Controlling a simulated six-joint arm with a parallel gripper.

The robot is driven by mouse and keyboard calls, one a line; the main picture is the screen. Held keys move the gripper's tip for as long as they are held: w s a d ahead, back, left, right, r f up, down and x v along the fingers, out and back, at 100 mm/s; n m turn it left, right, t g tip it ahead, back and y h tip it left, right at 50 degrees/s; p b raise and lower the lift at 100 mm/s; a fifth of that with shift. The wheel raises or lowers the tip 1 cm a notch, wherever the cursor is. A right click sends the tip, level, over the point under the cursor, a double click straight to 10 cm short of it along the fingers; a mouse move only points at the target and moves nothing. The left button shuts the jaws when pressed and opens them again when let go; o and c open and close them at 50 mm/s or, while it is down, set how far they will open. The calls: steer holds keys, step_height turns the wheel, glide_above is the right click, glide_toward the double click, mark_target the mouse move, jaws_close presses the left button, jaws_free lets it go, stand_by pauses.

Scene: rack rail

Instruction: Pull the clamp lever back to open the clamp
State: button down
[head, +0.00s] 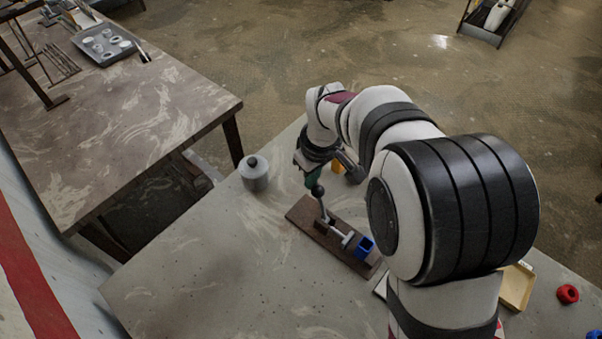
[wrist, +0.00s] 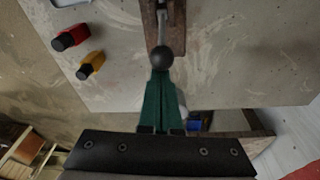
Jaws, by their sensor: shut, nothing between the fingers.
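The clamp (head: 343,238) is mounted on a brown board (head: 305,212) on the grey table. Its lever, a thin metal rod with a black ball knob (head: 317,190), stands up at a slight tilt from the board. The knob also shows in the wrist view (wrist: 162,57), with the rod beyond it. My gripper (head: 313,180) has green fingers, which are shut and empty. In the wrist view the fingertips (wrist: 160,76) are right at the knob; I cannot tell whether they touch it. A blue block (head: 364,246) sits at the clamp's other end.
A grey canister (head: 254,174) stands left of the board. A yellow item (wrist: 91,63) and a red item (wrist: 70,37) lie to one side in the wrist view. A beige tray (head: 517,288) and a red ring-like piece (head: 568,293) are at the right. The front left tabletop is clear.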

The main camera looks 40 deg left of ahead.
mark_target(322, 188)
steer(key=shift+d+r, duration=0.2)
steer(key=shift+d, duration=0.55)
steer(key=shift+d+r, duration=0.2)
steer(key=shift+d, duration=1.05)
step_height(322, 188, up, 10)
steer(key=s+d+r+m, duration=0.2)
steer(key=d+m, duration=0.6)
steer(key=d, duration=0.8)
steer(key=s+d+f+m+g, duration=0.1)
steer(key=s+d+f+m, duration=0.3)
steer(key=s+d+m, duration=0.8)
steer(key=shift+s+m, duration=0.7)
steer(key=shift+s, duration=0.55)
